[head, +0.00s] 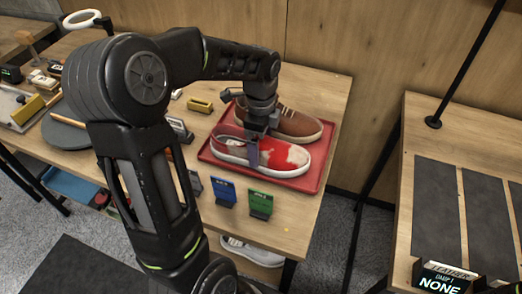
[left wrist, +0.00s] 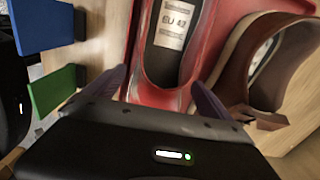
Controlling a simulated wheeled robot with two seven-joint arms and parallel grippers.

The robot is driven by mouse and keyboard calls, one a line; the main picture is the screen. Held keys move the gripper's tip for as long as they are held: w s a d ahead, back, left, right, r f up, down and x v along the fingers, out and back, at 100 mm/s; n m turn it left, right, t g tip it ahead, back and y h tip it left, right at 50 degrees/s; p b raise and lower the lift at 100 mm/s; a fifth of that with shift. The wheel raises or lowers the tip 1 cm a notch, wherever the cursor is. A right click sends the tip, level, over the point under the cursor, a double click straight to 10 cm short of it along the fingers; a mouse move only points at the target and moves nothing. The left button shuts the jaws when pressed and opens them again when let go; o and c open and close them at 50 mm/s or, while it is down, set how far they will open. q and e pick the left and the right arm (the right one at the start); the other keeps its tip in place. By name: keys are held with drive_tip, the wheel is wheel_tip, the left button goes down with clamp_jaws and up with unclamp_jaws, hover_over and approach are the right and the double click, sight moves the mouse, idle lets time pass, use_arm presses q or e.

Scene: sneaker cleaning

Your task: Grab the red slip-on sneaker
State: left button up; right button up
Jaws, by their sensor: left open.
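The red slip-on sneaker (head: 285,158) has a pale toe patch and a white sole. It lies on a red tray (head: 307,184) on the wooden table, in front of a brown shoe. My left gripper (head: 253,150) is lowered at the sneaker's heel-side opening. In the left wrist view, the sneaker (left wrist: 146,78) shows its opening and an insole label reading EU 42. My right gripper is not in view.
The brown shoe (head: 290,124) stands close behind and also shows in the left wrist view (left wrist: 240,52). Blue (head: 222,190) and green (head: 260,203) cards stand at the table's front. A second table (head: 455,141) with dark mats is at right.

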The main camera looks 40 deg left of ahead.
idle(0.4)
use_arm(q)
drive_tip(key=c, duration=1.8)
